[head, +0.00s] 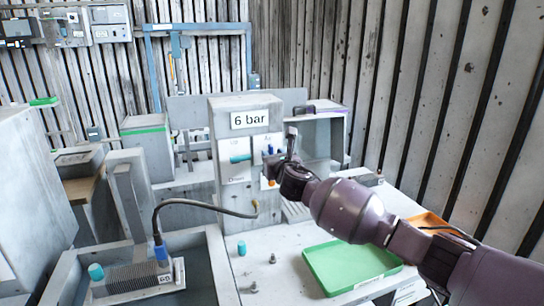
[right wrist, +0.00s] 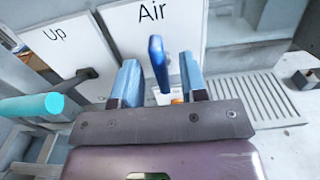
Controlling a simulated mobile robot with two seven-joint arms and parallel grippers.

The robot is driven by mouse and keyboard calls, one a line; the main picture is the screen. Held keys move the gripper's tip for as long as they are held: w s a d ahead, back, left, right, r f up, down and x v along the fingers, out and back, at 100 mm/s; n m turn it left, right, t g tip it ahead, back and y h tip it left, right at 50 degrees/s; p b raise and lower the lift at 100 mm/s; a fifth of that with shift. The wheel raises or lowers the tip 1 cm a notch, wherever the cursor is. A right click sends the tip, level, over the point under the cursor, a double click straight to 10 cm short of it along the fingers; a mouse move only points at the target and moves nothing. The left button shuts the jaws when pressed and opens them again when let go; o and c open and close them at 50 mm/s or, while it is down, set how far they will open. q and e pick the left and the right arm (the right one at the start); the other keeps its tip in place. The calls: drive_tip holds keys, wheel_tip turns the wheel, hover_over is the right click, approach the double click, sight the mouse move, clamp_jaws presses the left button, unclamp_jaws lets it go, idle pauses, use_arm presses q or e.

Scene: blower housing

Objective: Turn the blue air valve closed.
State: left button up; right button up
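The blue air valve handle (right wrist: 158,62) stands upright in front of the white plate marked "Air" (right wrist: 150,20) in the right wrist view. In the head view a little of the blue (head: 270,150) shows beside my gripper on the "6 bar" housing. My right gripper (right wrist: 160,82) is open, one finger on each side of the handle, with gaps on both sides. In the head view the right gripper (head: 286,160) is at the panel's right part and hides some of the valve. My left gripper is not in view.
A teal lever (right wrist: 32,106) sticks out left of the valve, by the plate marked "Up" (right wrist: 62,35). A green tray (head: 345,268), a teal cap (head: 241,248) and small metal parts (head: 272,258) lie on the bench below. A dark hose (head: 205,206) curves left of the housing.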

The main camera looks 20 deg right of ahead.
drive_tip(key=shift+w, duration=0.5)
clamp_jaws()
